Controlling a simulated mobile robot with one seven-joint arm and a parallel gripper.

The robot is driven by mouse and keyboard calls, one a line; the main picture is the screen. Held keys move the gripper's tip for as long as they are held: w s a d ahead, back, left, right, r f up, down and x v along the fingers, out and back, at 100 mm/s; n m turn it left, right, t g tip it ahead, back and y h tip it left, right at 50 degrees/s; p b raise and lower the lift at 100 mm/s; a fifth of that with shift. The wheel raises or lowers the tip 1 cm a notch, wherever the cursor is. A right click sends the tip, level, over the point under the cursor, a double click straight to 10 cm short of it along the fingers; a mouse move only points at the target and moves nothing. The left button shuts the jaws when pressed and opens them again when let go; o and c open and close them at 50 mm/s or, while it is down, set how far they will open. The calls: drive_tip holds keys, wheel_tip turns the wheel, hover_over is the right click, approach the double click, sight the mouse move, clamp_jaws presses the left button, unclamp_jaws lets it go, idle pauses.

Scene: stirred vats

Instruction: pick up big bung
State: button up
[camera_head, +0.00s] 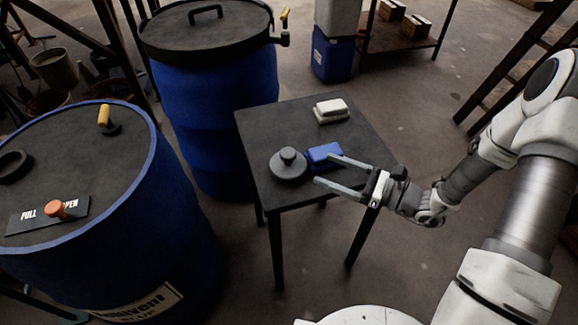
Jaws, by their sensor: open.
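The big bung (289,165) looks like a dark grey round disc with a knob on top. It sits on the left part of a small dark table (262,128). My gripper (322,169) reaches in from the right with its two long fingers spread open. The fingertips are to the right of the bung, and nothing is held. A blue block (324,152) lies beside the bung, near the upper finger. I cannot tell whether that finger touches the block.
A white block (331,110) lies toward the table's back. A blue vat (95,215) with a black ring (13,166), orange knob (56,208) and yellow handle (104,116) stands left. A lidded blue vat (208,90) stands behind the table. Open floor lies to the table's right.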

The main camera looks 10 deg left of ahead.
sight(281, 152)
drive_tip(key=b+x, duration=0.3)
drive_tip(key=x, duration=1.1)
drive_tip(key=shift+a+b, duration=0.3)
drive_tip(key=shift+b, duration=0.05)
drive_tip(key=shift+c, duration=0.2)
clamp_jaws()
drive_tip(key=shift+r, duration=0.1)
